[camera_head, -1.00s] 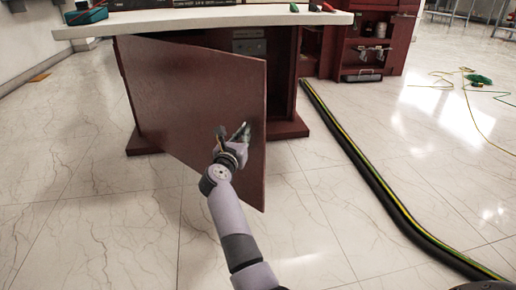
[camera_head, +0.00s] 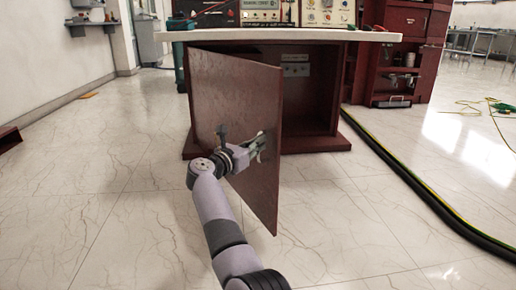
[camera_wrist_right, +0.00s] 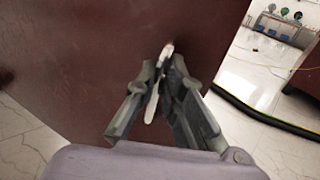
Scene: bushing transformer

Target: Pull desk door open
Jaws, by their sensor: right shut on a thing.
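The desk door (camera_head: 232,120) is dark red wood and stands swung out from the desk, with the inside of the cabinet (camera_head: 308,95) showing to its right. My right gripper (camera_head: 258,148) is at the outer face of the door, near its free edge. In the right wrist view the gripper (camera_wrist_right: 160,82) is shut on a pale metal door handle (camera_wrist_right: 158,85), and the door panel (camera_wrist_right: 90,50) fills much of the view behind it. My left gripper is not in the head view.
The white desktop (camera_head: 290,36) carries electrical panels (camera_head: 270,14). A thick black cable cover (camera_head: 425,190) with a yellow-green stripe runs along the floor at the right. A dark red cabinet (camera_head: 405,55) stands behind it. The tiled floor (camera_head: 110,230) in front and left is clear.

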